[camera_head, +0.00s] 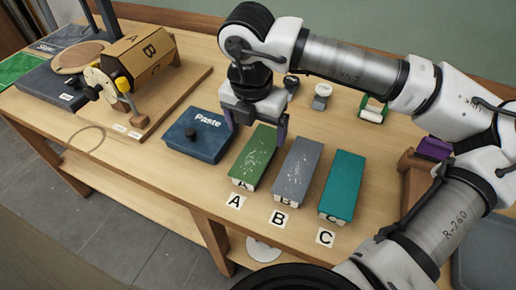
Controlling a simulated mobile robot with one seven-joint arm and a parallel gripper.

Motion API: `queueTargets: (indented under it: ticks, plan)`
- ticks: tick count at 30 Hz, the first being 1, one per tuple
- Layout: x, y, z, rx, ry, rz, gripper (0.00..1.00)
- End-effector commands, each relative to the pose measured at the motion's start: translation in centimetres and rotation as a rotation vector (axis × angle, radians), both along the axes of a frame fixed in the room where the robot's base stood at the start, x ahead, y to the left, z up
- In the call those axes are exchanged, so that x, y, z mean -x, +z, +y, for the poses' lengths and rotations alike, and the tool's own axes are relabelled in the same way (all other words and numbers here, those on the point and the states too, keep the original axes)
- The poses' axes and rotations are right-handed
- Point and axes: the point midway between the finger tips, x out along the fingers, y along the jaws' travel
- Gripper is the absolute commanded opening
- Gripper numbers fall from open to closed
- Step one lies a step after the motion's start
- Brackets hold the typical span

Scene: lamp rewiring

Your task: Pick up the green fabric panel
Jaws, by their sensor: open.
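The green fabric panel (255,152) with pale markings lies on top of a pale block marked A, on the wooden table (190,82). My gripper (256,131) is open above the far end of the panel, one finger to its left and one to its right. The gripper looks empty. I cannot tell how far its fingertips are above the panel, or whether they touch it. The gripper body hides part of the table behind the panel.
A grey panel (293,167) on block B and a teal panel (342,183) on block C stand close to the right. A blue Paste box (198,134) is close on the left. A lettered drum (142,55) stands farther left. Small items stand behind.

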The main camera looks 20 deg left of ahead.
Motion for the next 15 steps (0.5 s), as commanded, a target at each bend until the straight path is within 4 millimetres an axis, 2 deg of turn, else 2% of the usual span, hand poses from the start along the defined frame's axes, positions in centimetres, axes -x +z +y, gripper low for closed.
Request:
queueTargets:
  ticks: [3,8,15]
  plan:
    - [-0.1,-1.2,0.0,0.000,0.002,0.002,0.87]
    - [-0.2,-2.0,0.1,-0.001,0.002,0.003,0.87]
    - [-0.8,-5.4,0.2,-0.002,0.002,0.004,0.87]
